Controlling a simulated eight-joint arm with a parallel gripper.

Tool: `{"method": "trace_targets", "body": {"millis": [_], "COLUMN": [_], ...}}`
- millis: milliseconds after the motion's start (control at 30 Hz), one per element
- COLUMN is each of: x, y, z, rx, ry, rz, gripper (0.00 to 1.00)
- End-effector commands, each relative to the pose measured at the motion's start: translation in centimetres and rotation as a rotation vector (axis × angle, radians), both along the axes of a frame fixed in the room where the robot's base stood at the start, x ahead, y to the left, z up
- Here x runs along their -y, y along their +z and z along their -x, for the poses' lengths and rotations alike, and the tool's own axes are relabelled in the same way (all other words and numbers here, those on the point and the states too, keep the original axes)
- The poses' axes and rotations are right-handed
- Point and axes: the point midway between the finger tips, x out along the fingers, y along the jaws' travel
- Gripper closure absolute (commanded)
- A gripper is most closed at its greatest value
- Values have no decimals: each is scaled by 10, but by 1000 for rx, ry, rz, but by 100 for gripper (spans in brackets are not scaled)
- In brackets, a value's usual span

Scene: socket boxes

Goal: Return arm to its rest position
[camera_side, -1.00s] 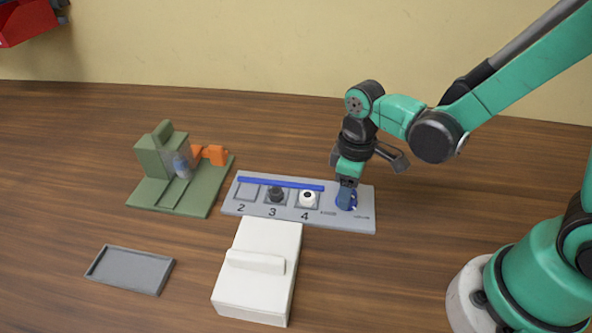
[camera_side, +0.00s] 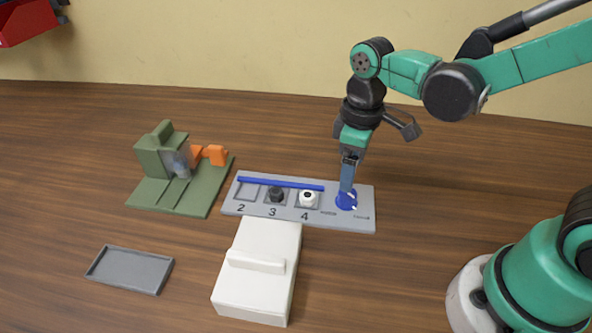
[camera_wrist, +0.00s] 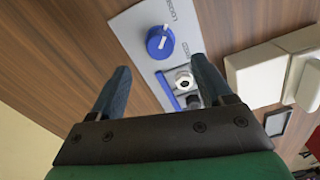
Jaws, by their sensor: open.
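My gripper (camera_side: 347,187) is above the right end of the grey numbered panel (camera_side: 355,222) in the side view. Its fingers point down, just over the blue knob (camera_side: 347,201). In the wrist view my gripper (camera_wrist: 162,85) has its two fingers spread apart with nothing held between them. The blue knob (camera_wrist: 160,42) with its white mark shows beyond the fingers, apart from them.
On the panel sit a black socket piece (camera_side: 276,195), a white one (camera_side: 308,198) and a blue bar (camera_side: 280,183). A white lidded box (camera_side: 255,290), a grey tray (camera_side: 130,270) and a green fixture (camera_side: 165,200) with an orange part (camera_side: 215,155) stand nearby. Open table lies behind the panel.

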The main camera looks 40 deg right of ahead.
Motion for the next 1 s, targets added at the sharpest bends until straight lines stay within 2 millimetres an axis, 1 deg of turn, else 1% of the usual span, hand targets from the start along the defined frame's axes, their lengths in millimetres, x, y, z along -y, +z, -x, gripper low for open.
{"method": "trace_targets", "body": {"millis": [333,467,567,700,800,1000], "x": [0,3,9,20,27,36], "y": [2,8,20,39,49,60], "z": [0,1,3,7,10,14], "rx": [1,42,128,300,415,570], "ry": [-1,-37,-114,-264,-364,-494], "rz": [-1,-6,-21,-61,-96,-153], "gripper": [28,28,28,28,28,28]}}
